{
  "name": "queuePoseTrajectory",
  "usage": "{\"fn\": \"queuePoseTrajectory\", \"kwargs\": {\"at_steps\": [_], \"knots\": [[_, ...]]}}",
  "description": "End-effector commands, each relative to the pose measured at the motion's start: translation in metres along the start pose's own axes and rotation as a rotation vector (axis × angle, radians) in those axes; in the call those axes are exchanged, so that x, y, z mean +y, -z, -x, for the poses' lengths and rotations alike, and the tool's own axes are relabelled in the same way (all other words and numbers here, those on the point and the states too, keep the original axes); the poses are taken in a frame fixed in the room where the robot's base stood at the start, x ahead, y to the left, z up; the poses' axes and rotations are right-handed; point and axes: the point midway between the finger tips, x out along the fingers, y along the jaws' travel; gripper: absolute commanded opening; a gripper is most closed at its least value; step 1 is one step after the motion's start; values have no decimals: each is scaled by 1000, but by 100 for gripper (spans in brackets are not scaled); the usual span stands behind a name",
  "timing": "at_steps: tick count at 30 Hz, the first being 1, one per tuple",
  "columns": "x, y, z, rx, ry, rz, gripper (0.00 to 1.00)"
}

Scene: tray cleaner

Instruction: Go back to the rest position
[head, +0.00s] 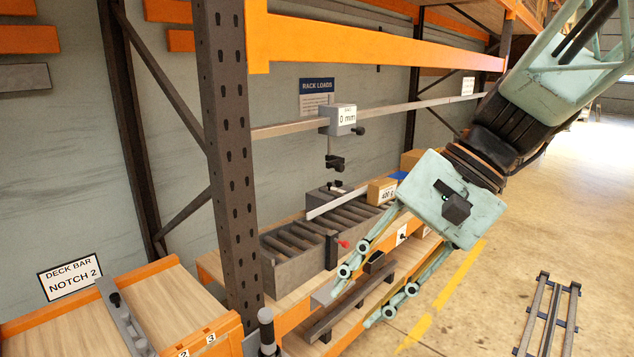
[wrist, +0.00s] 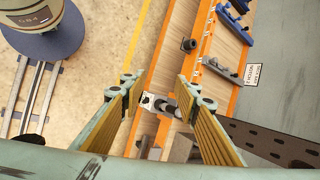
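My gripper (head: 352,306) hangs at the end of my arm, in front of the orange-edged shelving, with its two fingers pointing down and to the left. The fingers are apart and nothing shows between their tips. In the wrist view my gripper (wrist: 160,88) is also open, with yellow ribbed pads facing each other. A small metal bracket with a dark knob (wrist: 160,103) lies beyond the gap, by the orange shelf edge. I cannot tell how far below the fingers it is.
A grey slatted box (head: 290,275) sits on the shelf behind my gripper, with a small labelled carton (head: 381,191) near it. A "0 mm" block (head: 338,119) rides a rail above. A dark upright (head: 232,160) stands left. Open floor (head: 510,240) lies right, with a low metal frame (head: 549,315).

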Motion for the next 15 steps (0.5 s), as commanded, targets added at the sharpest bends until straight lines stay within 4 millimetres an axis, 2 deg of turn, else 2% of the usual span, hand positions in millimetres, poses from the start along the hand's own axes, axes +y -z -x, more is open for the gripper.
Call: {"fn": "queuePoseTrajectory", "kwargs": {"at_steps": [15], "knots": [[56,-46,26,137,-158,183,29]]}}
